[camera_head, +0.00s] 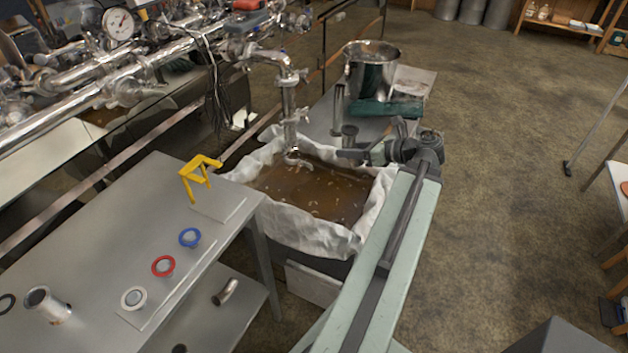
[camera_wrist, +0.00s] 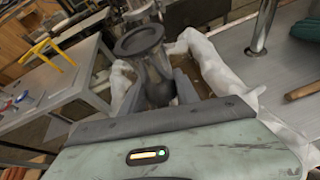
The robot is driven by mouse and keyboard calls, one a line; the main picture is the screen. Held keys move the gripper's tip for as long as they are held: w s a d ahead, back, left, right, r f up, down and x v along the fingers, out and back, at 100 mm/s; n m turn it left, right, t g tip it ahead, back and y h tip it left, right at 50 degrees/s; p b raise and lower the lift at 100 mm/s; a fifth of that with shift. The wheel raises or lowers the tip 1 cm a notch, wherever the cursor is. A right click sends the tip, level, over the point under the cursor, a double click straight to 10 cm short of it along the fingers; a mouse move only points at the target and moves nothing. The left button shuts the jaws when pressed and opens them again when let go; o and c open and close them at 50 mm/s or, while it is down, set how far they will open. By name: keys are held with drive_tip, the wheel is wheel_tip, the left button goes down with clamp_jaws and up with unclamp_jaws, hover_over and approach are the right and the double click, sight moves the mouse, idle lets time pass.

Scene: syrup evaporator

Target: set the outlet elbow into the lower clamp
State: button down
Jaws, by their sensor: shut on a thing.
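The outlet elbow (camera_wrist: 153,72), a grey metal pipe piece with a wide dark round flange on top, is held between my gripper's jaws (camera_wrist: 158,88) in the wrist view. My gripper (camera_head: 352,152) is shut on it in the head view, above the right part of the cloth-lined tub. The elbow's flange (camera_head: 349,131) points up there; its lower end is hard to make out. The lower clamp (camera_head: 297,161) appears as a small shiny piece at the bottom of the vertical steel pipe (camera_head: 290,100), left of my gripper and apart from it. Whether it stands open is unclear.
The tub (camera_head: 315,195) holds brown liquid. A yellow stand (camera_head: 199,176) and blue (camera_head: 190,238), red (camera_head: 163,266) and white (camera_head: 133,298) rings sit on the left table. Another bent pipe (camera_head: 226,292) lies on its shelf. A steel pot (camera_head: 371,70) and upright post (camera_head: 338,106) stand behind.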

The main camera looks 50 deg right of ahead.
drive_tip(key=w+a+f+n+y+b, duration=0.1)
drive_tip(key=w+a+f+b, duration=0.1)
drive_tip(key=w+f+b, duration=0.45)
drive_tip(key=w+a+f+n+y+b, duration=0.1)
drive_tip(key=w+f+b, duration=0.3)
drive_tip(key=f+b, duration=0.45)
drive_tip(key=w+p, duration=0.2)
drive_tip(key=w, duration=0.6)
drive_tip(key=shift+w+a+r, duration=0.25)
drive_tip(key=shift+a, duration=0.05)
idle(0.6)
drive_tip(key=shift+w, duration=0.35)
idle(0.4)
drive_tip(key=c, duration=0.7)
unclamp_jaws()
drive_tip(key=shift+o, duration=0.2)
